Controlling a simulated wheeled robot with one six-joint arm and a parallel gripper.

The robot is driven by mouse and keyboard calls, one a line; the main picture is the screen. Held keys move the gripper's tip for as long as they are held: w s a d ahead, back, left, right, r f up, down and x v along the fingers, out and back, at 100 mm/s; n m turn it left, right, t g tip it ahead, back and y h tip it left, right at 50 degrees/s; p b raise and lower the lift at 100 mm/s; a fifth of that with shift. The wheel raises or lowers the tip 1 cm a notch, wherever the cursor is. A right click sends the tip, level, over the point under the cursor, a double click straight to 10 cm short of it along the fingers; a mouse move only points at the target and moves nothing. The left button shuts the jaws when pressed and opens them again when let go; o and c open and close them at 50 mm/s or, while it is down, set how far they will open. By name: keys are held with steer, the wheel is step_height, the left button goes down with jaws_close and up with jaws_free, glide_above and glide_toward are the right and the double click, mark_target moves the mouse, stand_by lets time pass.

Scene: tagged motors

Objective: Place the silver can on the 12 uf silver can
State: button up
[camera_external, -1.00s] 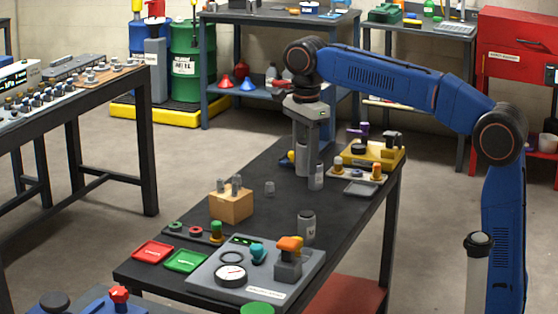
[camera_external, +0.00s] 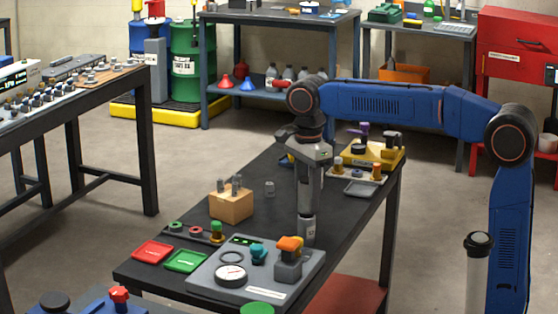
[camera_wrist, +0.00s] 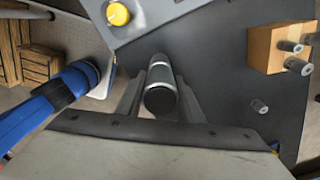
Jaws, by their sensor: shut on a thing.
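My gripper (camera_external: 308,208) is pointing down over the near part of the dark workbench. It is shut on a silver can (camera_wrist: 160,76), which shows between the two fingers in the wrist view with its dark round end toward the camera. A standing silver can (camera_external: 307,231) is directly below the fingers in the external view, beside the grey control panel. The fingers hide most of the held can there. I cannot tell whether the two cans touch. No 12 uf label is readable.
A wooden block (camera_external: 231,204) with several small cylinders stands left of my gripper. Yellow equipment (camera_external: 372,154) stands at the back.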

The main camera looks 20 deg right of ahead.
steer(key=shift+f, duration=0.35)
steer(key=o, duration=1.1)
steer(key=shift+r, duration=0.1)
step_height(320, 180, up, 12)
steer(key=shift+r, duration=0.1)
steer(key=shift+d, duration=0.1)
